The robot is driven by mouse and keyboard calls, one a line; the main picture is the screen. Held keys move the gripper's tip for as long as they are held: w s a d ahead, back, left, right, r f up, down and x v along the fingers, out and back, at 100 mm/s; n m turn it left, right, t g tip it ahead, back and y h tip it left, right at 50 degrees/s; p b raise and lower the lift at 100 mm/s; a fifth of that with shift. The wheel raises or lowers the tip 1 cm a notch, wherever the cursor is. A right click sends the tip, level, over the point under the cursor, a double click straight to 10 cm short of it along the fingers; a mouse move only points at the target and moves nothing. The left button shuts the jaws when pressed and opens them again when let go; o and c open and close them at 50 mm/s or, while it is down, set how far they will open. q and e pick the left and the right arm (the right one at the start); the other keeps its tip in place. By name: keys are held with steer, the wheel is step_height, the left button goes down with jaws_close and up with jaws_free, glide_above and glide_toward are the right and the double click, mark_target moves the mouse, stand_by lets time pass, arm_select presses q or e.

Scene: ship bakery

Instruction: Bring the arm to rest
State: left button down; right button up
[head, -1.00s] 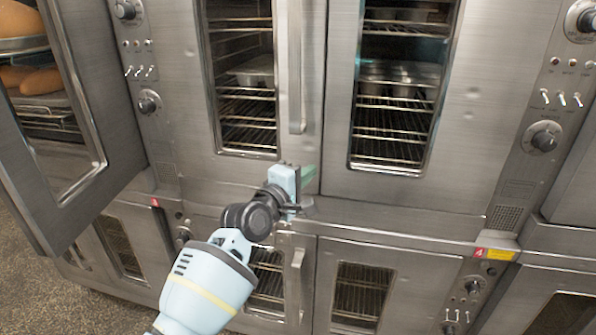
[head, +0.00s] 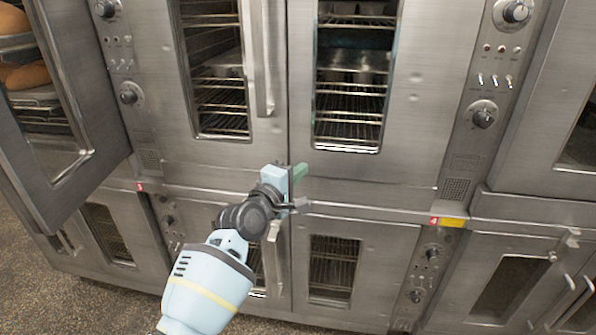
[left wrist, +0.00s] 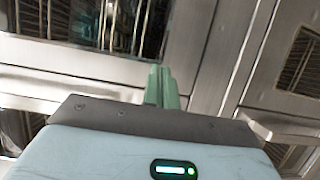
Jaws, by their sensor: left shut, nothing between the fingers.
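My left arm comes in from the bottom of the head view. Its left gripper (head: 298,176) is held in front of the oven fronts, near the seam between the upper and lower ovens. In the left wrist view its green fingers (left wrist: 162,88) are together with nothing between them. I cannot tell from the head view how far the fingers are from the steel. My right gripper is not in view.
Steel ovens fill the view. An open oven door (head: 62,125) stands at the left, with bread loaves (head: 28,76) on racks behind it. The upper middle doors are closed, with a vertical handle (head: 261,60). Speckled floor (head: 95,305) shows at lower left.

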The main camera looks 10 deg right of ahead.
arm_select(q)
steer(key=s+a+f+m+y, duration=0.1)
steer(key=s+a+f+y, duration=0.1)
steer(key=s+a+f, duration=0.6)
steer(key=s+a+f+m+y, duration=0.15)
steer(key=s+a+f, duration=0.25)
steer(key=f, duration=0.8)
steer(key=s+a+f+m+y, duration=0.1)
steer(key=s+a+f+y, duration=0.2)
steer(key=s+a+f, duration=0.5)
steer(key=s+a+f+m+g+y, duration=0.1)
steer(key=s+a+f+m, duration=0.1)
steer(key=s+a, duration=0.3)
steer(key=s+a+f+m+g+y, duration=0.1)
steer(key=s+a+f+m+y, duration=0.1)
steer(key=s, duration=1)
steer(key=s+a+f+m+g+y, duration=0.1)
steer(key=s+a+f+m+g, duration=0.1)
steer(key=s+a+f, duration=0.4)
steer(key=s+a+m+p, duration=0.1)
steer(key=s+a, duration=0.1)
steer(key=s, duration=0.1)
steer(key=shift+s, duration=0.3)
steer(key=shift+f+m, duration=0.1)
steer(key=shift+m, duration=0.15)
